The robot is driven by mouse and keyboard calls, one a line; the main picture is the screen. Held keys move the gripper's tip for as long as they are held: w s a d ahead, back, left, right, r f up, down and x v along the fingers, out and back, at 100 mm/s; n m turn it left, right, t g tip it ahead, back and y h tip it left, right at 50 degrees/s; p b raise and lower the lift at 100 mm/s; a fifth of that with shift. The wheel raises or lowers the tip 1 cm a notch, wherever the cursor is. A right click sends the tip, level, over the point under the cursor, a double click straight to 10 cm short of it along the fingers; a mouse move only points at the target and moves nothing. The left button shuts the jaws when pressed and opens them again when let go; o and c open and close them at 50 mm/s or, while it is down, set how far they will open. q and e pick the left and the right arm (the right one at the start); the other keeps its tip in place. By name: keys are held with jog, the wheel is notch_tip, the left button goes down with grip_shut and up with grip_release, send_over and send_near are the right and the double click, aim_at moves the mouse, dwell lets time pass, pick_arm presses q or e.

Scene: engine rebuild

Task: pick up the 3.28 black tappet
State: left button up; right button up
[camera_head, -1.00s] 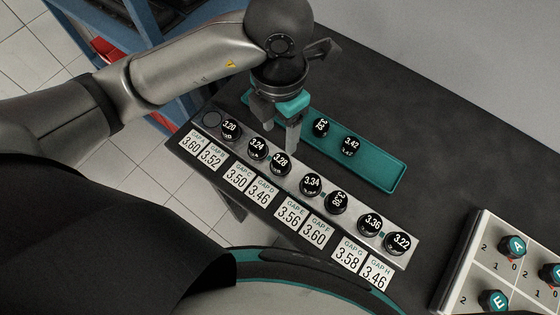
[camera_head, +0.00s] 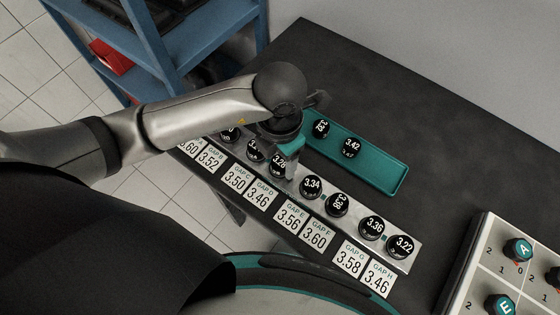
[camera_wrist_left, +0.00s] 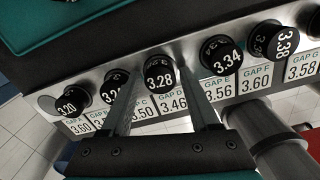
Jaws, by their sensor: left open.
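The black 3.28 tappet (camera_head: 279,162) stands in the metal rack (camera_head: 323,209), partly hidden by my left gripper in the head view. In the left wrist view the 3.28 tappet (camera_wrist_left: 159,73) shows its white number between the two fingers. My left gripper (camera_head: 277,168) is open, with one finger on each side of the tappet in that view. I cannot tell whether the fingers touch it. The 3.34 tappet (camera_head: 311,187) stands beside it on the right, and the 3.24 tappet (camera_head: 255,149) on the left. My right gripper is not in view.
More tappets, such as 3.36 (camera_head: 372,226) and 3.22 (camera_head: 400,245), stand along the rack. Gap labels (camera_head: 289,216) line its front. A teal tray (camera_head: 384,179) behind holds two tappets. A white lettered board (camera_head: 472,251) is at right. The back of the dark table is clear.

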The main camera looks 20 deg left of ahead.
pick_arm(q)
jog(key=shift+c, duration=0.4)
grip_shut()
